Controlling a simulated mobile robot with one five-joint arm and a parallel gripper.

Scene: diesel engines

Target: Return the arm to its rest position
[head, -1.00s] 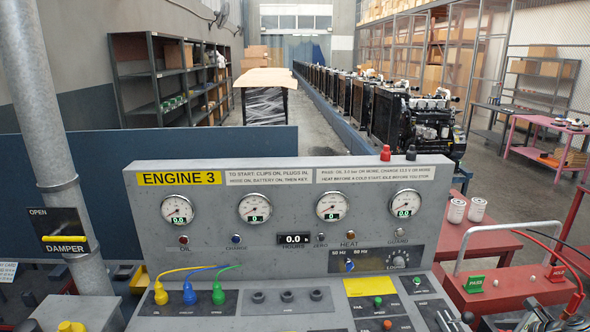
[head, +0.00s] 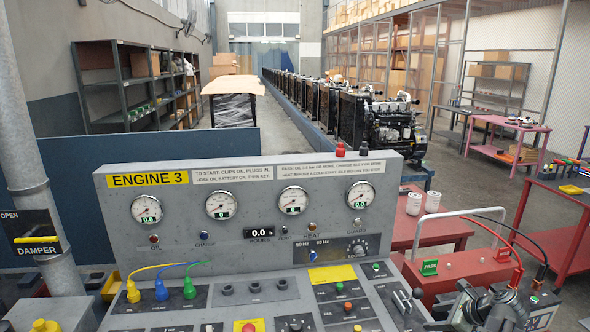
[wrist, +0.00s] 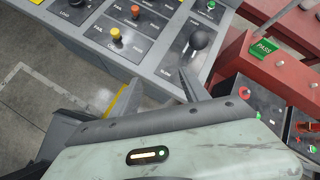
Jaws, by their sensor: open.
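My gripper (head: 487,306) shows as dark parts at the lower right of the head view, in front of the red bench unit. In the wrist view my gripper (wrist: 158,92) has its two dark fingers spread apart with nothing between them. They are over the right edge of the grey control console, near a black ball-topped lever (wrist: 199,40). The console (head: 115,225), labelled ENGINE 3, fills the lower middle of the head view. I cannot tell from the views how high the fingers are above it.
A red unit (head: 462,262) with a green PASS tag (head: 429,267), a handle and cables stands right of the console. A damper post (head: 30,150) stands at the left. Bare floor (wrist: 40,130) shows left of the console in the wrist view.

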